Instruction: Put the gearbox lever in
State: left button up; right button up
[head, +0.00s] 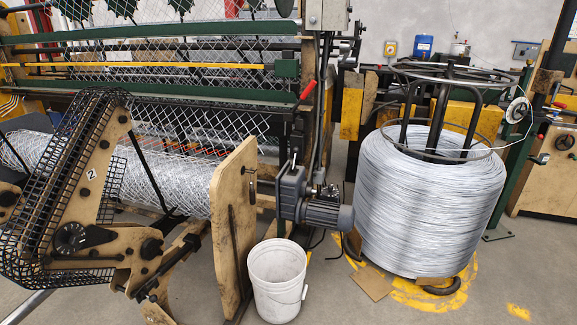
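A dark grey gearbox (292,192) with a finned motor (328,213) on its right side is mounted beside the tan upright panel (232,215), near the middle of the head view. A short dark upright piece (293,163) stands at the top of the gearbox; I cannot tell whether it is a lever. Neither of my grippers is in view.
A white bucket (277,283) stands on the floor below the motor. A large wire coil (430,200) stands to the right, with flat cardboard (371,283) by its base. A black mesh guard (60,180) covers machinery at left. Floor is clear at the front right.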

aim_at(296, 149)
jog(key=i+j+z, duration=0.1)
jog(key=i, duration=0.35)
jog(key=i+l+u, duration=0.1)
jog(key=i+l, duration=1.1)
